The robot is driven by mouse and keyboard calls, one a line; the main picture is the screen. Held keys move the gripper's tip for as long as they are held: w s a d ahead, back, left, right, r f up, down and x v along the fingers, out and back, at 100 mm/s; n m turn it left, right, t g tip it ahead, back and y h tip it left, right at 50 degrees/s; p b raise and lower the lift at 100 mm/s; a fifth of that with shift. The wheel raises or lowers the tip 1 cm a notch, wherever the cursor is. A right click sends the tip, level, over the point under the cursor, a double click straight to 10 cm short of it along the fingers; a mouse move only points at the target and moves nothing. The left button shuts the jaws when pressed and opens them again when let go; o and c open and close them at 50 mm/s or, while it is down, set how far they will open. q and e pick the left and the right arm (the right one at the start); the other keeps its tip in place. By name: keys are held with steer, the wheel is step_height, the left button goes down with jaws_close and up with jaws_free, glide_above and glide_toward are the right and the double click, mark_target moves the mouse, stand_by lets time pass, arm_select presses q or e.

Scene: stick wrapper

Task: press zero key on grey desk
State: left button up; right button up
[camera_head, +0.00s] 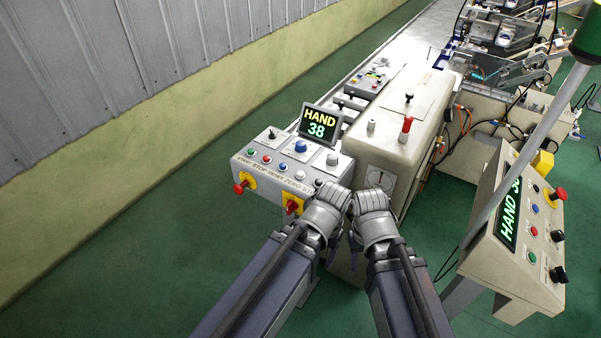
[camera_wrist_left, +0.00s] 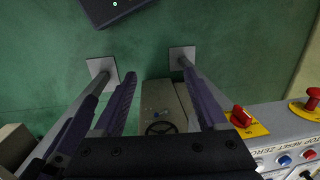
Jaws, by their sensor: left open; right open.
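The grey desk (camera_head: 240,166) stands left of centre in the head view, with a sloped key panel. A row of green, red, blue and white keys sits above the printed labels. The white key (camera_head: 300,174) is beside the ZERO label (camera_head: 289,184); a white key also shows in the left wrist view (camera_wrist_left: 259,162). My left gripper (camera_head: 332,252) is at the desk's right front, pointing down, its fingers spread and empty in the wrist view (camera_wrist_left: 160,80). My right gripper (camera_head: 356,248) is close beside it, pointing down, its fingertips partly hidden. Neither visibly touches a key.
A display (camera_head: 320,124) reads HAND 38 behind the keys. Red knobs on yellow plates (camera_head: 292,204) stick out of the desk's front. A beige machine (camera_head: 398,150) stands right of the desk. A second console (camera_head: 520,240) is at the right. Green floor lies open at left.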

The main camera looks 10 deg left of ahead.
arm_select(q)
jaws_close()
stand_by(0.4)
stand_by(1.1)
